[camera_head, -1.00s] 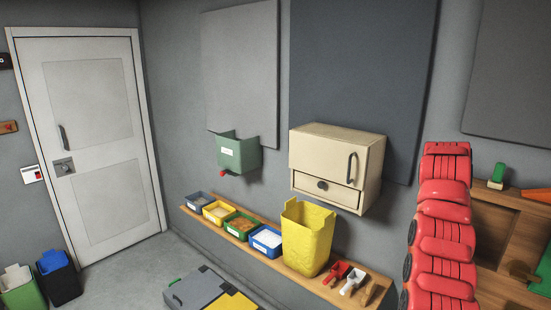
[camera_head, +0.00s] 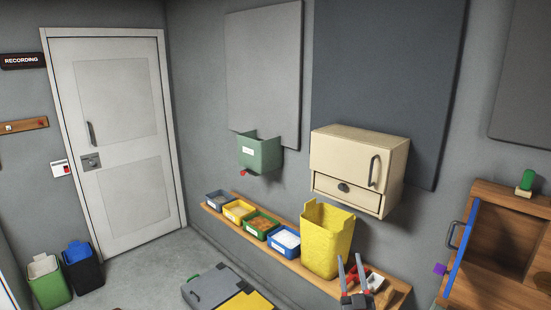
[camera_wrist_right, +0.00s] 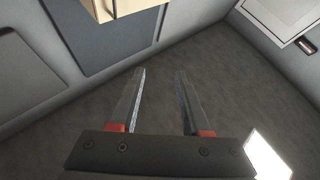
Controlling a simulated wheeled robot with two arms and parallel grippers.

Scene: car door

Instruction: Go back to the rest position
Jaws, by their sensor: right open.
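My right gripper (camera_head: 350,262) shows at the bottom of the head view, in front of the wooden shelf by the yellow bin. Its two grey fingers point up and stand apart, with nothing between them. In the right wrist view the fingers (camera_wrist_right: 160,75) are also apart and empty, with dark floor beyond and the walls and grey panels above. My left gripper is not in view.
A wooden shelf (camera_head: 388,301) along the wall holds several small bins and the yellow bin (camera_head: 328,245). A beige cabinet (camera_head: 345,155) and a green box (camera_head: 260,153) hang above. An open wooden cabinet (camera_head: 500,270) stands right. Floor shows before the white door (camera_head: 118,150).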

